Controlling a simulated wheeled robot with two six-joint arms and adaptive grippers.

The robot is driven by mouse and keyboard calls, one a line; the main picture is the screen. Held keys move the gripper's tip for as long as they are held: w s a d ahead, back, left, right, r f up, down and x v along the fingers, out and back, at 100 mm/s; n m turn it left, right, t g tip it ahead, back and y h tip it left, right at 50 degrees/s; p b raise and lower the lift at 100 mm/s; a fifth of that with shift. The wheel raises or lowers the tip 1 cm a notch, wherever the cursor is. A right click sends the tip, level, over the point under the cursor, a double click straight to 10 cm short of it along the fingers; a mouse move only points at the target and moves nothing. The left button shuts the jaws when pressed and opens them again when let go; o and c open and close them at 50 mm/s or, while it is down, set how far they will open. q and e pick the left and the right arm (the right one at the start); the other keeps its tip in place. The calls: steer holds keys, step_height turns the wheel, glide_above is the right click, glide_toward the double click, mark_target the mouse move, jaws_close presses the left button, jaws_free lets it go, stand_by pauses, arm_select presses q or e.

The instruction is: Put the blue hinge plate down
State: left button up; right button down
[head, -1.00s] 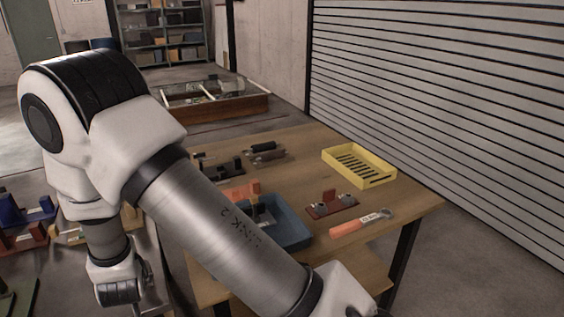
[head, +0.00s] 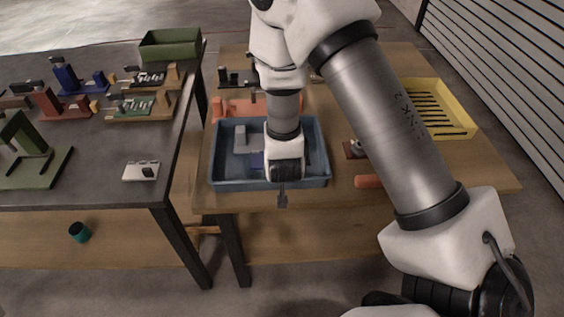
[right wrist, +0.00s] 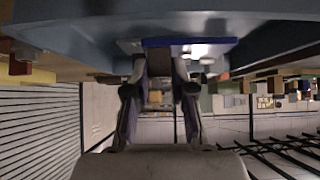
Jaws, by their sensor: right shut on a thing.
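The blue hinge plate (right wrist: 158,42) is in my right gripper (right wrist: 158,85), seen near the fingertips at the top of the right wrist view. That gripper is shut on it. In the head view a small blue part of the plate (head: 256,160) shows inside the blue tray (head: 230,184), beside my right wrist. My wrist hides the fingers there. I cannot tell whether the plate touches the tray floor. A grey block (head: 240,134) lies in the tray to the left. My left gripper is not in view.
A yellow slotted tray (head: 462,131) stands at the right of the wooden table. An orange handle (head: 368,181) lies right of the blue tray. A dark table (head: 100,190) on the left holds several fixtures and a green bin (head: 170,46).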

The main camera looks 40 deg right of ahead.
steer(key=f, duration=0.4)
steer(key=shift+s+d+f, duration=0.1)
steer(key=shift+d+f, duration=0.05)
steer(key=shift+d, duration=0.2)
steer(key=shift+a+f, duration=0.1)
steer(key=shift+a, duration=0.1)
steer(key=shift+f, duration=0.15)
steer(key=c, duration=1)
jaws_free()
